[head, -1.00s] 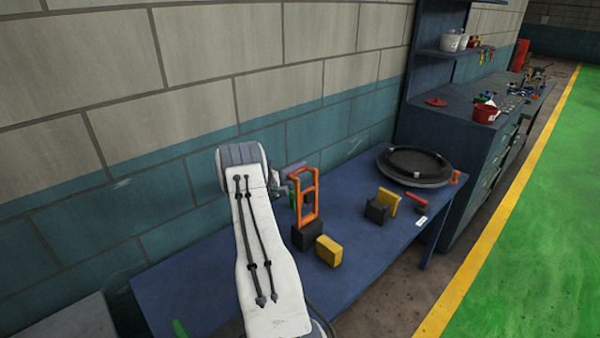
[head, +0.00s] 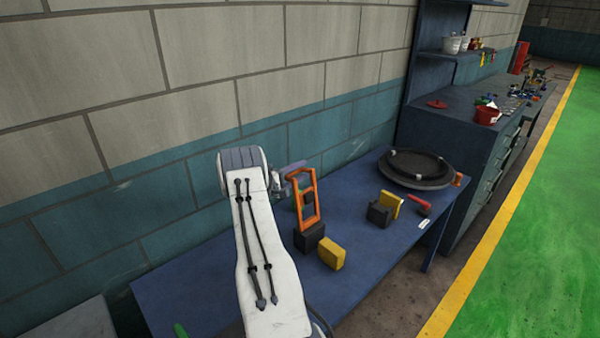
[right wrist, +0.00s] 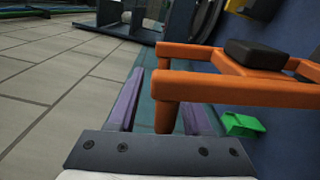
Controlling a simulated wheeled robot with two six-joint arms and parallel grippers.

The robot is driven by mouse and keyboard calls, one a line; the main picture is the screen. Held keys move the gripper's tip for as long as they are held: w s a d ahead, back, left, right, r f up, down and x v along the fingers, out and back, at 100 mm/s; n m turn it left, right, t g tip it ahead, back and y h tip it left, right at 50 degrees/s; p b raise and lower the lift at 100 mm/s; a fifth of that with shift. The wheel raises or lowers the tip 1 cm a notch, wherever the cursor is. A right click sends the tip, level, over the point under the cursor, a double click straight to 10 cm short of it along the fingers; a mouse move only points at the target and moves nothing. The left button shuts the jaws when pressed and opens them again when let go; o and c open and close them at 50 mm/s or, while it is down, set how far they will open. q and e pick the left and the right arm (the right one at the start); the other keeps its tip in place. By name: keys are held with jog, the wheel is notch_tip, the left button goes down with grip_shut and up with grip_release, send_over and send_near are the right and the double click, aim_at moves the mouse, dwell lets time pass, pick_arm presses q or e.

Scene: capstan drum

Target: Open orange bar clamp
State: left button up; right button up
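The orange bar clamp (head: 317,205) is a tall frame above a dark block (head: 310,238) on the blue table, leaning slightly left in the head view. In the right wrist view its orange bars (right wrist: 235,92) run across the right side, with a black pad (right wrist: 257,57) on them. My right gripper (head: 296,182) is at the clamp's upper left. Its purple fingers (right wrist: 165,112) are apart, with an orange peg of the clamp between or just above them; contact cannot be told. My left gripper is not in view.
A yellow block (head: 331,252) stands beside the dark block. Another dark block (head: 380,214), a red-handled piece (head: 420,204) and a round dark disc (head: 415,168) lie farther along the table (head: 370,258). A green piece (right wrist: 240,124) shows in the right wrist view.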

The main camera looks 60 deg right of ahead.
aim_at(286, 178)
jog(key=b+v, duration=0.2)
jog(key=v, duration=0.8)
jog(key=shift+a+b, duration=0.25)
jog(key=shift+b, duration=0.1)
jog(key=shift+w, duration=0.1)
